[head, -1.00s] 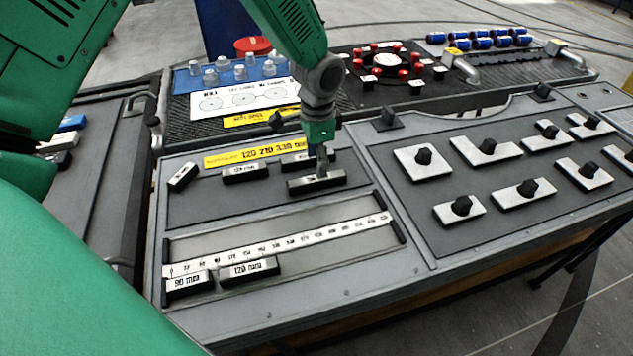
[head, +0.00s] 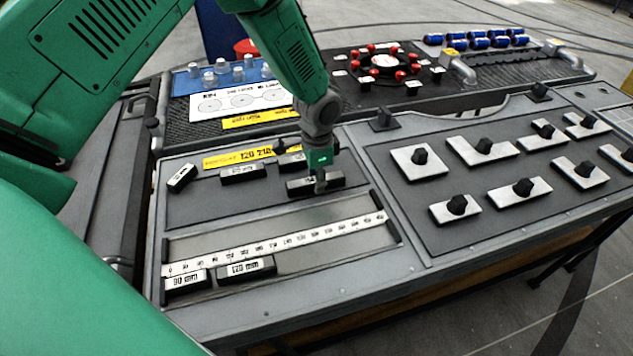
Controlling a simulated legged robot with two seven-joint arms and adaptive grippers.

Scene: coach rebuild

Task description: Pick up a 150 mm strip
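My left gripper (head: 320,183) points down at a dark strip (head: 299,189) on the upper grey panel. Its fingers are at the middle of the strip and cover part of its label, so I cannot read the length. Whether the fingers are closed on it is too small to tell. The strip appears to lie on the panel. Other dark strips lie there: one at an angle (head: 181,177), one in the middle (head: 242,173) and one partly hidden behind the gripper (head: 291,162). My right gripper is not in view.
A 90 mm strip (head: 187,280) and a 120 mm strip (head: 246,268) lie along the white ruler (head: 275,243) in the slot below. A yellow label (head: 236,158) runs behind the loose strips. Metal plates with black knobs (head: 485,149) fill the right panel.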

